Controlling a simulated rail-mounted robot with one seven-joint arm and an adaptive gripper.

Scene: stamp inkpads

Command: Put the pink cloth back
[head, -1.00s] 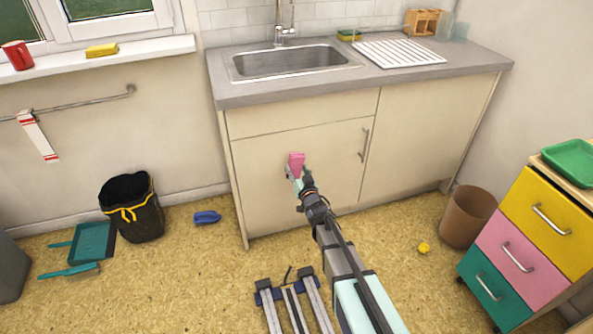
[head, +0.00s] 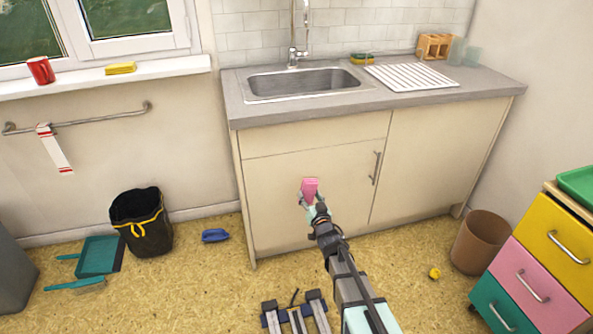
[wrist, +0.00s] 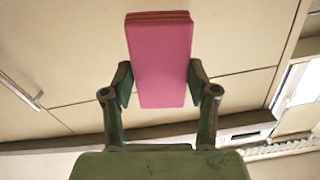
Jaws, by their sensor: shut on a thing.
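The pink cloth (head: 309,186) is a folded pad held up in front of the cream sink cabinet in the head view. In the wrist view the pink cloth (wrist: 161,62) stands out lengthwise between the two fingers, with a darker red far end. My gripper (head: 312,197) is shut on it, and its fingers (wrist: 160,93) press on both sides of the cloth near its close end. A wall rail (head: 100,119) under the window carries one white cloth with red stripes (head: 55,150) at its left part.
The counter has a sink (head: 305,84), a tap (head: 293,40) and a white drainer (head: 412,77). The windowsill (head: 160,68) holds a red mug (head: 40,70) and a yellow sponge (head: 120,68). A black bin (head: 142,235), a teal dustpan (head: 100,256) and a blue brush (head: 215,235) are on the floor. Coloured drawers (head: 535,270) stand at right.

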